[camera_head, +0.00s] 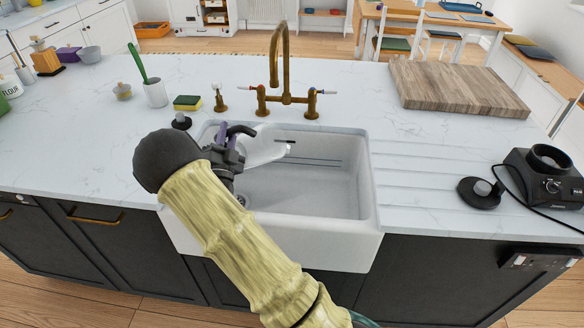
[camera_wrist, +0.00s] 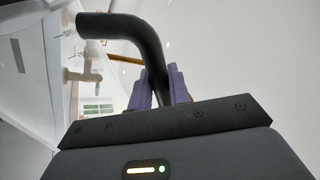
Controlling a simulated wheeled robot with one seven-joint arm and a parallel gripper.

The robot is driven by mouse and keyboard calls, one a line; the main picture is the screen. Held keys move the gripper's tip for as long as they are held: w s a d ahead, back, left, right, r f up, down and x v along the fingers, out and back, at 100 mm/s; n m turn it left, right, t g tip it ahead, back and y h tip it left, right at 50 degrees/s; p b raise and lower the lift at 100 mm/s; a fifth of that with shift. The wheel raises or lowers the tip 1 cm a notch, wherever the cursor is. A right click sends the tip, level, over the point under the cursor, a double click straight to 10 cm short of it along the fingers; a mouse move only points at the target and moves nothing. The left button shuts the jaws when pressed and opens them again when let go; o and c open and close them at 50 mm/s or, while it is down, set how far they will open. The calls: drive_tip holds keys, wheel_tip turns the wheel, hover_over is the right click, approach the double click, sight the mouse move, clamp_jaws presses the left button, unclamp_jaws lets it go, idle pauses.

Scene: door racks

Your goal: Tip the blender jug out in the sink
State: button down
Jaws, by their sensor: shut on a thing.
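The blender jug (camera_head: 265,148) is clear, with a black handle (camera_head: 241,130), and is tilted well over on its side above the left part of the white sink (camera_head: 290,238). My gripper (camera_head: 230,138) has purple fingers and is shut on the handle. In the wrist view, the black handle (camera_wrist: 150,45) passes between the fingers of my gripper (camera_wrist: 160,88). My wrist hides part of the jug and the sink's left side. I cannot tell whether anything is in the jug.
A brass tap (camera_head: 284,70) stands behind the sink. The black blender base (camera_head: 550,175) and a round black lid (camera_head: 480,192) are on the worktop at right. A wooden board (camera_head: 455,85) lies behind them. A sponge (camera_head: 187,103) and brush pot (camera_head: 156,93) stand back left.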

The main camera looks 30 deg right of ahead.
drive_tip(key=n+y, duration=0.1)
drive_tip(key=n, duration=0.1)
drive_tip(key=w+a+f+n+y, duration=0.1)
drive_tip(key=n, duration=0.1)
drive_tip(key=shift+w+f+n+y, duration=0.15)
drive_tip(key=shift+w+n+y, duration=0.05)
drive_tip(key=shift+n+y, duration=0.2)
drive_tip(key=shift+w+a+f+n+y, duration=0.25)
drive_tip(key=shift+w+a+f+n, duration=0.05)
drive_tip(key=shift+f+n, duration=0.3)
drive_tip(key=shift+w+a+f+n+y, duration=0.3)
drive_tip(key=shift+f+n, duration=0.2)
drive_tip(key=shift+f, duration=0.15)
drive_tip(key=shift+w+a+f+n+g+y+p, duration=0.25)
drive_tip(key=shift+w+a+n+y, duration=0.1)
drive_tip(key=shift+n, duration=0.25)
drive_tip(key=shift+w+a+f+n+g+y+p, duration=0.1)
drive_tip(key=shift+w+a+f+n+g+y, duration=0.15)
drive_tip(key=shift+n, duration=0.35)
drive_tip(key=shift+w+a+f+n+g+y+p, duration=0.15)
drive_tip(key=shift+w+f+n+g, duration=0.1)
drive_tip(key=shift+f+n, duration=0.4)
drive_tip(key=shift+w+a+f+n+g+y+p, duration=0.15)
drive_tip(key=shift+f+n+g, duration=0.15)
drive_tip(key=shift+f+n, duration=0.3)
drive_tip(key=shift+w+a+f+n+g+y+p, duration=0.15)
drive_tip(key=shift+w+f+n+g, duration=0.1)
drive_tip(key=shift+f+n, duration=0.4)
